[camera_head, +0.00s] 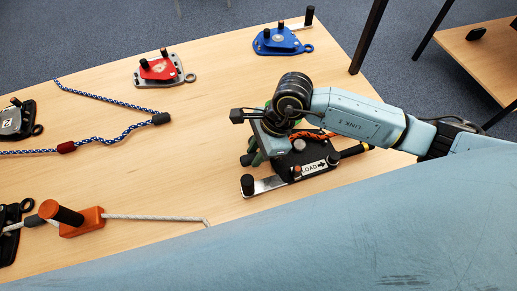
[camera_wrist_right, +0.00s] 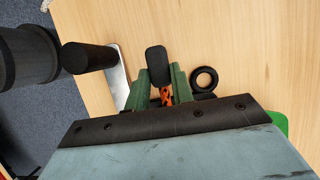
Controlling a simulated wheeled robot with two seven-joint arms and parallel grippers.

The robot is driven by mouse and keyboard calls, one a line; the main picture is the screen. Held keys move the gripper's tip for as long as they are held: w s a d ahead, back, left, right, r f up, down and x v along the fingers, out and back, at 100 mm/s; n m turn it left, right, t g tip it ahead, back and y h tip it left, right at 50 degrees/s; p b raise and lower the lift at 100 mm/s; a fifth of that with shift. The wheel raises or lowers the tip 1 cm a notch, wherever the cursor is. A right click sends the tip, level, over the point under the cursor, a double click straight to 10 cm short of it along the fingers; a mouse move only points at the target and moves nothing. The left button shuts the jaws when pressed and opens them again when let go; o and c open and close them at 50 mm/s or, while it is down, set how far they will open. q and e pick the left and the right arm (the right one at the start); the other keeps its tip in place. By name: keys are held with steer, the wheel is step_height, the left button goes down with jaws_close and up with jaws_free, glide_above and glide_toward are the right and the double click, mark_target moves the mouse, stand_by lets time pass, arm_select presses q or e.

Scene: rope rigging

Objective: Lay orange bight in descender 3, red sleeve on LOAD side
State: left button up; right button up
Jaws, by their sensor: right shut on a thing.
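My right gripper (camera_head: 254,154) reaches in from the right over a black descender (camera_head: 322,158) with a white LOAD label whose arrow points right. Its green fingers are shut on the orange rope (camera_wrist_right: 166,97). A black sleeve-like piece (camera_wrist_right: 157,65) sits at the fingertips in the right wrist view. In the head view a stretch of orange rope (camera_head: 316,135) shows beside the wrist, above the descender. My left gripper is not in view.
A red descender (camera_head: 157,69) and a blue one (camera_head: 281,41) stand farther back. A blue-white rope (camera_head: 110,138) lies at left, near an orange block (camera_head: 82,222) with a grey rope (camera_head: 155,217). The metal handle (camera_head: 267,186) juts left. The table middle is clear.

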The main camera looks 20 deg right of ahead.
steer(key=shift+f+b, duration=0.4)
steer(key=shift+f, duration=0.5)
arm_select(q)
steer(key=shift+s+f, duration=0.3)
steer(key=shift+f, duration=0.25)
arm_select(e)
steer(key=o, duration=0.9)
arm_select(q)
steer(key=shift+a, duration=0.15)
arm_select(e)
steer(key=shift+r, duration=0.15)
steer(key=p+v, duration=0.1)
steer(key=v, duration=0.1)
steer(key=p+v, duration=0.2)
steer(key=v, duration=0.1)
steer(key=p+v, duration=0.2)
steer(key=v, duration=0.1)
steer(key=shift+w+a+r, duration=0.1)
steer(key=shift+a, duration=0.2)
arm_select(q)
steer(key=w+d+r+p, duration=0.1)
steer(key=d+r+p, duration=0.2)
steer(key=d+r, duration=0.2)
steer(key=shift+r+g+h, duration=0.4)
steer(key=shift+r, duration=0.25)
arm_select(e)
steer(key=v, duration=0.6)
steer(key=shift+d, duration=0.25)
